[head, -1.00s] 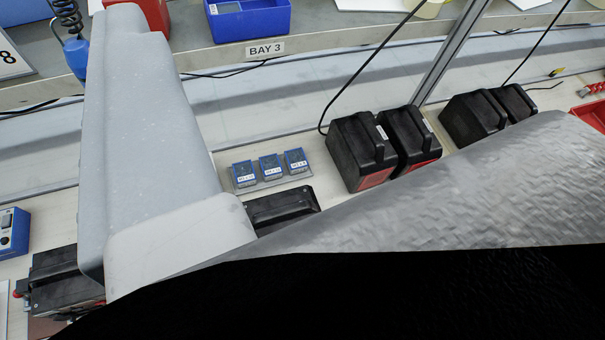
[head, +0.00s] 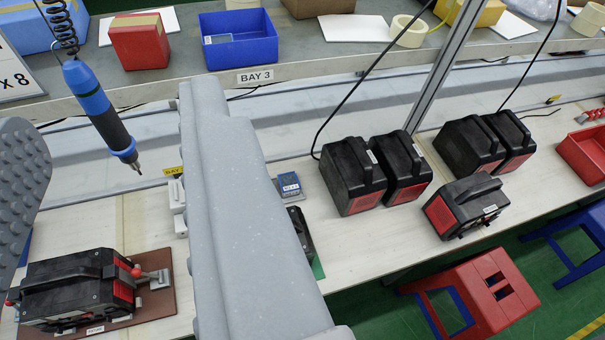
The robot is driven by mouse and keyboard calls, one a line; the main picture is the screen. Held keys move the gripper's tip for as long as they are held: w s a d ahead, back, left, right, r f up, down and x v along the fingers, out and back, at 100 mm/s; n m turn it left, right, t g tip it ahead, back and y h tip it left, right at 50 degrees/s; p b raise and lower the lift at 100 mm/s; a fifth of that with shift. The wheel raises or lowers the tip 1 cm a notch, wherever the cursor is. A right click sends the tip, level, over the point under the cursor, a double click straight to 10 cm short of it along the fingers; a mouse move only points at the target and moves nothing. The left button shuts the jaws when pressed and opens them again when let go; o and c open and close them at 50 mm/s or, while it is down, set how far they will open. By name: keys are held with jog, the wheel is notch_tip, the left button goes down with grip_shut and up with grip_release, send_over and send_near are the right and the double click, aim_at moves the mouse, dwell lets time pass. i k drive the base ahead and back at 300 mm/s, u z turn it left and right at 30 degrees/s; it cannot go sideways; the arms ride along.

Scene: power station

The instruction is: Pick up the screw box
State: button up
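A small blue screw box (head: 289,186) with a white label stands on the light workbench under the BAY 3 sign. It shows just right of a large grey part of mine (head: 245,210) that crosses the middle of the view. That part covers the bench to the left of the box, where two like boxes showed before. A bumpy grey part (head: 20,185) fills the left edge. I cannot make out the fingertips or whether anything is between them. The blue box stands on the bench, not visibly touched.
Black battery-like units (head: 352,178) stand right of the box. Another black unit (head: 75,290) sits on a brown plate at left. A blue screwdriver (head: 98,110) hangs on a coiled cord. A shelf above holds a blue bin (head: 240,40). A red stool (head: 480,300) stands below.

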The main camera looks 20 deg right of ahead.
aim_at(289, 183)
jog(key=z, duration=0.05)
jog(key=i, duration=1.05)
jog(key=u, duration=0.45)
